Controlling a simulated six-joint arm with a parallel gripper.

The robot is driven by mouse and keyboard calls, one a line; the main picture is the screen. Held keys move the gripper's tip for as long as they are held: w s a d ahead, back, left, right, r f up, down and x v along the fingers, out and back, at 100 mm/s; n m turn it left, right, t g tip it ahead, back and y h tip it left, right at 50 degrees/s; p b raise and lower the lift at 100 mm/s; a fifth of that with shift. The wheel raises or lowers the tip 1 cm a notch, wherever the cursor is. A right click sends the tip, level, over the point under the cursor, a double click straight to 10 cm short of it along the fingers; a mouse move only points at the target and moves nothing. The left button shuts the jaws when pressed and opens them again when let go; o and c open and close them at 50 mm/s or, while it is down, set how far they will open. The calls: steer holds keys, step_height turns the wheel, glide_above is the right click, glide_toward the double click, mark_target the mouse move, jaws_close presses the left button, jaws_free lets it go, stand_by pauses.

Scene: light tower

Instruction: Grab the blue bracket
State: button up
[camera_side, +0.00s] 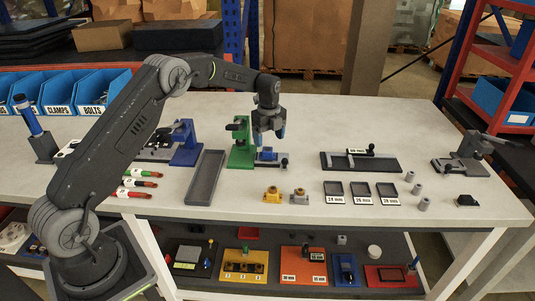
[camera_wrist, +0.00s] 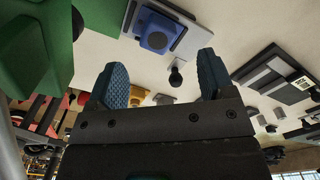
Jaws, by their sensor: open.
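A small blue part with a raised round boss, which looks like the blue bracket (camera_wrist: 155,38), sits on a pale grey plate (camera_wrist: 186,43) in the wrist view. In the side view the blue part (camera_side: 267,155) shows below my gripper (camera_side: 269,136), partly hidden by the fingers. My gripper points down with its blue fingers spread apart and nothing between them. In the wrist view the fingers (camera_wrist: 163,75) stand apart from the blue part, which lies beyond their tips. A taller blue fixture (camera_side: 187,145) stands further left.
A green stand (camera_side: 241,148) rises close on the left of my gripper. A dark knob (camera_wrist: 176,76) stands at the plate's end. Yellow (camera_side: 272,194) and grey (camera_side: 299,196) brackets lie in front. A black rail fixture (camera_side: 360,163) is to the right, with bare table between.

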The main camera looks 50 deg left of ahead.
mark_target(268, 149)
steer(key=f, duration=0.5)
steer(key=shift+a, duration=0.3)
steer(key=c, duration=1.1)
